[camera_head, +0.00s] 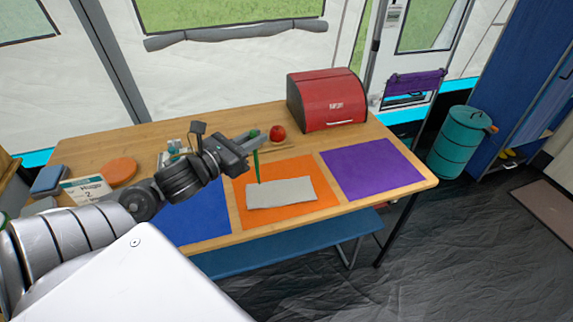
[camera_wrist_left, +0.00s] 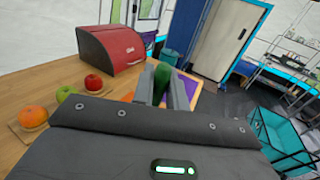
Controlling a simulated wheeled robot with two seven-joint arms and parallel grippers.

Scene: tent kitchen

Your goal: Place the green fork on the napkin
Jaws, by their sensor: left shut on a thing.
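The green fork (camera_head: 256,166) hangs upright from my left gripper (camera_head: 251,139), its lower end just above or at the back left part of the napkin; I cannot tell whether it touches. My left gripper is shut on the fork. In the left wrist view, the green fork (camera_wrist_left: 162,82) shows between the fingers (camera_wrist_left: 163,84). The pale grey napkin (camera_head: 281,193) lies flat on the orange placemat (camera_head: 311,207). My right gripper is not in view.
A purple placemat (camera_head: 372,168) lies to the right and a blue one (camera_head: 196,221) to the left. A red bread box (camera_head: 326,99) stands at the back. A red apple (camera_head: 277,132) is behind the orange placemat. The table's front edge borders a blue bench (camera_head: 284,243).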

